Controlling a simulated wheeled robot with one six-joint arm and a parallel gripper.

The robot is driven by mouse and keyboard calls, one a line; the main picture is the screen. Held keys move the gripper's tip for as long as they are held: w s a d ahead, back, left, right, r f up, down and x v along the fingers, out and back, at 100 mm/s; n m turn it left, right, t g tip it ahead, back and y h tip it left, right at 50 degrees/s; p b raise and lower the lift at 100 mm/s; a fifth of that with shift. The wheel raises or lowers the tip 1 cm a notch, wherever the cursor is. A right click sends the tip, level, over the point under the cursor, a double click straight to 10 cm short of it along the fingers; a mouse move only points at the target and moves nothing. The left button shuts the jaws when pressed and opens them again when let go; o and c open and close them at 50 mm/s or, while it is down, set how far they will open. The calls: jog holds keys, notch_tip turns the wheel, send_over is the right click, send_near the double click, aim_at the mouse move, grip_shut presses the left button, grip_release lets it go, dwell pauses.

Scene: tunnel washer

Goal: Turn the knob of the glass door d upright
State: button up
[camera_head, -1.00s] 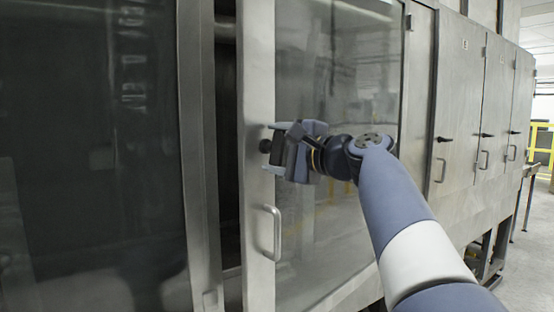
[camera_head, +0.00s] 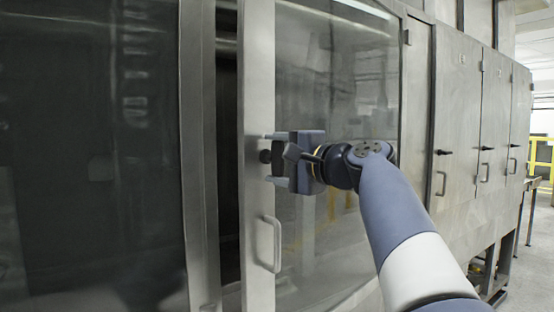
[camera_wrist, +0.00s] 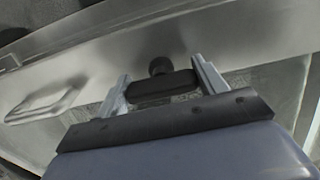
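The glass door (camera_head: 259,95) stands ajar, its steel frame edge in front of a dark gap. Its black knob (camera_head: 265,156) sits on that frame, above the pull handle (camera_head: 277,245). In the wrist view the knob (camera_wrist: 160,67) shows a round base and a dark bar across the space between my fingers. The bar seems to run along the frame, about upright. My gripper (camera_head: 277,159) is at the knob, one finger above and one below, wide apart. It also shows in the wrist view (camera_wrist: 163,86), a finger near each bar end. Whether they touch it is unclear.
A large dark glass panel (camera_head: 95,150) and a steel post (camera_head: 200,150) stand to the left. Closed steel doors (camera_head: 457,130) with knobs and pull handles run to the right. A bit of open floor shows at far right.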

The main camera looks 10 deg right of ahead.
jog(key=o, duration=0.4)
jog(key=shift+s, duration=0.1)
jog(key=b+v, duration=0.2)
jog(key=v, duration=0.8)
jog(key=shift+s+d, duration=0.15)
jog(key=shift+s, duration=0.1)
jog(key=p+x, duration=0.2)
jog(key=x, duration=0.9)
jog(key=shift+s, duration=0.1)
jog(key=shift+s+d, duration=0.1)
jog(key=shift+d, duration=0.05)
